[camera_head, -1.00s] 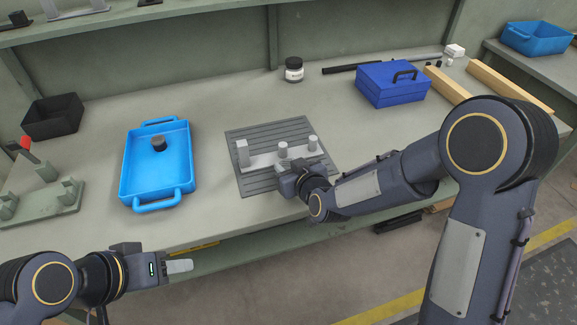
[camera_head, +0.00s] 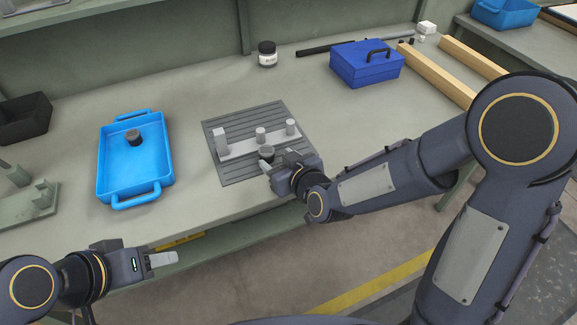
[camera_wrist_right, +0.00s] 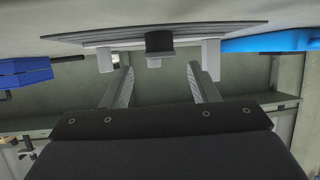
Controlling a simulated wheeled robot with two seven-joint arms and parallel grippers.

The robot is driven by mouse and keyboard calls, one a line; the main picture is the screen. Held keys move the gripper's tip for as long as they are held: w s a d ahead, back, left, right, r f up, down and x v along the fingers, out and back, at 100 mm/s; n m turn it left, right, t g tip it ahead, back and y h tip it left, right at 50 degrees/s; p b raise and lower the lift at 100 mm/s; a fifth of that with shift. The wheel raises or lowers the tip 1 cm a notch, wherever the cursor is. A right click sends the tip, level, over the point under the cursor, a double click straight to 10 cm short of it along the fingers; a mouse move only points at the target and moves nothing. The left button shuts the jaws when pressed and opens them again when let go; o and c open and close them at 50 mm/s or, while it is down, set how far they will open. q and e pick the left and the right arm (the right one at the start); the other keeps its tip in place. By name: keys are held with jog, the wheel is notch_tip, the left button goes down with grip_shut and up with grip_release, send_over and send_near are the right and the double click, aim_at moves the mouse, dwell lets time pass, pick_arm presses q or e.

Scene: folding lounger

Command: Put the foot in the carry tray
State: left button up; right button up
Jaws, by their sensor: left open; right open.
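One dark round foot (camera_head: 133,137) sits inside the blue carry tray (camera_head: 158,187), towards its far end. A second dark foot (camera_head: 266,153) stands at the front side of the pale pegged bar (camera_head: 236,147), just past my right gripper (camera_head: 275,167). In the right wrist view this foot (camera_wrist_right: 159,41) lies beyond and between my open right fingertips (camera_wrist_right: 160,80), with nothing held. I cannot tell exactly what this foot rests on. My left gripper (camera_head: 162,258) is open and empty, in front of the bench edge below the tray.
The pegged bar lies on a grey ribbed mat (camera_head: 233,173). A dark blue box (camera_head: 364,68), a jar (camera_head: 267,54) and wooden beams (camera_head: 437,75) stand behind and to the right. A black bin (camera_head: 25,120) and green fixture (camera_head: 30,205) are at left. Bench between tray and mat is clear.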

jog(key=v, duration=0.5)
jog(key=shift+s+d+r, duration=0.1)
jog(key=shift+s+r, duration=0.05)
jog(key=s+d+r+m+g+h, duration=0.1)
jog(key=s+d+m+g, duration=0.2)
jog(key=s+d, duration=0.5)
jog(key=s+d+r+m+g+h, duration=0.1)
jog(key=s+d+r+m+g, duration=0.1)
jog(key=s+d, duration=0.5)
jog(key=s+m+g, duration=0.1)
jog(key=s, duration=0.4)
jog(key=shift+d+m+g, duration=0.35)
jog(key=shift+m+g, duration=0.05)
